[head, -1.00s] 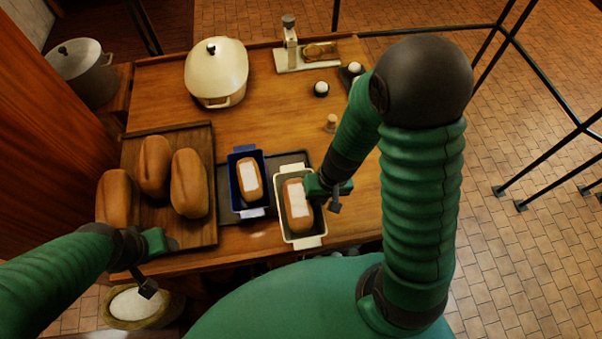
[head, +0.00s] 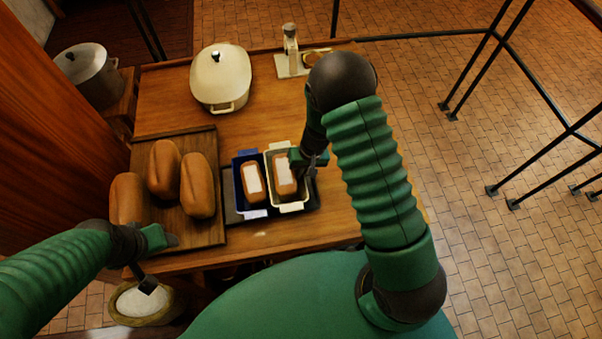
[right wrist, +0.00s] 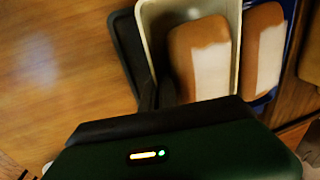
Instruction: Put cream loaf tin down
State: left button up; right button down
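The cream loaf tin (head: 293,207), with a brown loaf with a pale top inside, is over the right part of the dark tray (head: 232,214), beside the blue loaf tin (head: 238,182). I cannot tell whether its base touches the tray. My right gripper (head: 299,160) is at the tin's right wall. In the right wrist view, the fingers (right wrist: 157,92) are closed on the wall of the cream tin (right wrist: 149,32). My left gripper (head: 170,240) is by the front of the wooden board, apart from the tins; its finger gap is too small to read.
Several brown loaves (head: 198,187) lie on a wooden board (head: 210,232) at left. A cream lidded pot (head: 221,78) and a small stand (head: 290,60) are at the back. The table's middle (head: 190,122) is clear. A sack of white stuff (head: 143,303) is below the front edge.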

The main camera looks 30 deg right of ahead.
jog(key=shift+d+f, duration=0.15)
jog(key=shift+f, duration=0.3)
jog(key=shift+w+d+f, duration=0.1)
jog(key=shift+d+f, duration=0.15)
jog(key=c, duration=2.1)
grip_release()
jog(key=shift+d+f, duration=0.15)
jog(key=shift+d, duration=0.4)
jog(key=shift+o, duration=1)
jog(key=shift+d, duration=0.1)
jog(key=shift+o, duration=1.1)
jog(key=shift+a, duration=0.55)
jog(key=shift+a+r, duration=0.15)
jog(key=shift+r, duration=0.35)
notch_tip(320, 180, up, 11)
jog(key=s+d, duration=0.1)
jog(key=d, duration=0.2)
jog(key=s+a+r+n+t+h, duration=0.2)
jog(key=s+a+r+n, duration=0.15)
jog(key=s+r, duration=0.6)
pick_arm(q)
jog(key=f+b, duration=0.1)
jog(key=d+f+b, duration=0.1)
jog(key=f+b, duration=0.3)
jog(key=shift+d, duration=0.25)
pick_arm(e)
jog(key=s+x, duration=0.1)
jog(key=x, duration=0.5)
jog(key=shift+s+f, duration=0.4)
jog(key=shift+s, duration=0.2)
